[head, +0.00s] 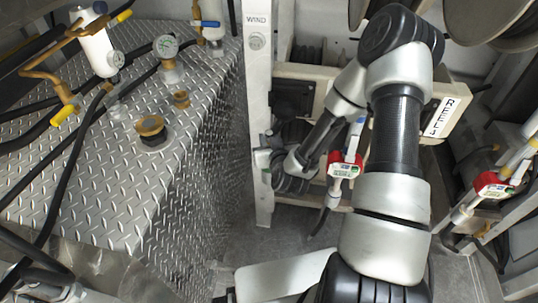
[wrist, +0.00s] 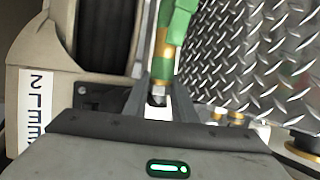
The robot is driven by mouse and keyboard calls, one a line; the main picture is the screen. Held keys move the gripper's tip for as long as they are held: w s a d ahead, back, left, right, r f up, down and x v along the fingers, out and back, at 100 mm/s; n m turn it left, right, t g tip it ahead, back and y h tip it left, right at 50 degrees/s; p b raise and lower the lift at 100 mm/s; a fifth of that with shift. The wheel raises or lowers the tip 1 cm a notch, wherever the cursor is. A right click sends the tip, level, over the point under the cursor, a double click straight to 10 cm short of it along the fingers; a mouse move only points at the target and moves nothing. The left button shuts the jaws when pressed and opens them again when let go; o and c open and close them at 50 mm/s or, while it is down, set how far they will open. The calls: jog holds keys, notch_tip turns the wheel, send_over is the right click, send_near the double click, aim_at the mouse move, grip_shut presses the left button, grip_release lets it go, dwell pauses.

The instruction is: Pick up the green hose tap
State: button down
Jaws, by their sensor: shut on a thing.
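The green hose tap (wrist: 172,28) shows at the top middle of the wrist view, with a brass-coloured band and a metal lower end (wrist: 157,97). My gripper (wrist: 160,88) has its two grey fingers on either side of that lower end and is shut on it. The upper part of the tap runs out of the picture. In the head view my forearm reaches down and left towards the white post. I cannot make out the fingertips or the green tap there.
A white post marked WIND (head: 257,120) stands beside my forearm. A diamond-plate box (head: 205,150) with gauges and valves fills the left. A red-handled tap (head: 345,165) hangs close to my arm, another (head: 490,184) at the right. A reel (wrist: 103,35) shows in the wrist view.

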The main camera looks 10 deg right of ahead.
jog(key=shift+r, duration=0.1)
notch_tip(320, 180, up, 10)
jog(key=shift+f+p, duration=0.1)
jog(key=shift+p, duration=0.95)
